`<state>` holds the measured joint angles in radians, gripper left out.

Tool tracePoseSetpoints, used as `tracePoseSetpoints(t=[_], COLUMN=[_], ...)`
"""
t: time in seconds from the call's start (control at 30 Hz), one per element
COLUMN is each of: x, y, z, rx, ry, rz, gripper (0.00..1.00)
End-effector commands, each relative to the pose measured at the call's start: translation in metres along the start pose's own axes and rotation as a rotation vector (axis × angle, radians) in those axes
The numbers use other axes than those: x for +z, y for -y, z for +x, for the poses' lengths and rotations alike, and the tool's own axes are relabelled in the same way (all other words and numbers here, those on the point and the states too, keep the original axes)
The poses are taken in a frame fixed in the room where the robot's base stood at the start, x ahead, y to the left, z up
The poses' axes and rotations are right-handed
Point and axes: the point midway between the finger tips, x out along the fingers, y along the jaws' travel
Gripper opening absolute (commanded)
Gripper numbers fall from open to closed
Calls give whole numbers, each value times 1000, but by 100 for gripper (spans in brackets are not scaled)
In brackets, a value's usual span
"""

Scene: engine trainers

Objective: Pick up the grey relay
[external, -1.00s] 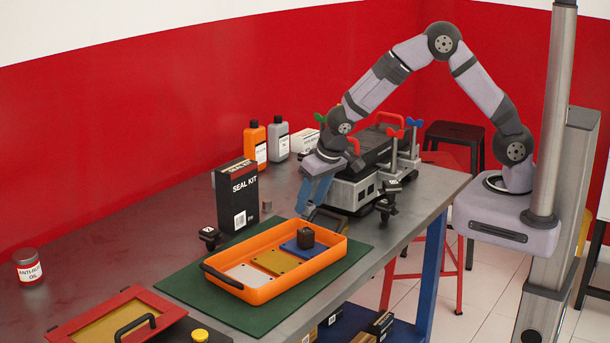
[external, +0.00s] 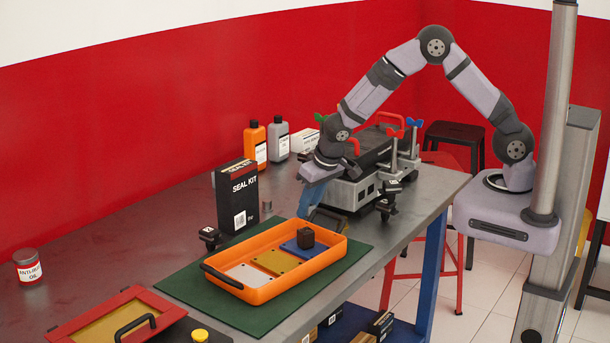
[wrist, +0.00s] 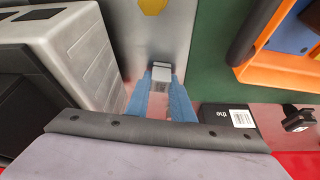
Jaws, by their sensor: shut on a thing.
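My gripper (wrist: 161,82) has blue fingers closed on a small grey block, the grey relay (wrist: 160,71), in the wrist view. The relay shows between the fingertips, with a pale top and a darker band. In the external view my gripper (external: 313,208) points down just behind the far end of the orange tray, in front of the grey engine trainer.
The orange tray (external: 268,290) on a green mat (external: 190,291) holds coloured plates and a dark block. The engine trainer (external: 353,190) is close on the right.

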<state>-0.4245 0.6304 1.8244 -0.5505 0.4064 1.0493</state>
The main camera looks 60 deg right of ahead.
Motion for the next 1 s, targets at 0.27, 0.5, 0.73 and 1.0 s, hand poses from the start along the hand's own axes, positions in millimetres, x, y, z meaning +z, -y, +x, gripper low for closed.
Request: tracePoseSetpoints(t=[0.27,0.5,0.73,1.0], x=[-11,-26,-36,-38], y=[0,1,0,0], z=[-23,-60,-86,-93], rx=[-2,-3,-1,0], ry=[-4,-6,-2,0], rz=[2,2,1,-1], gripper=[0,0,0,0])
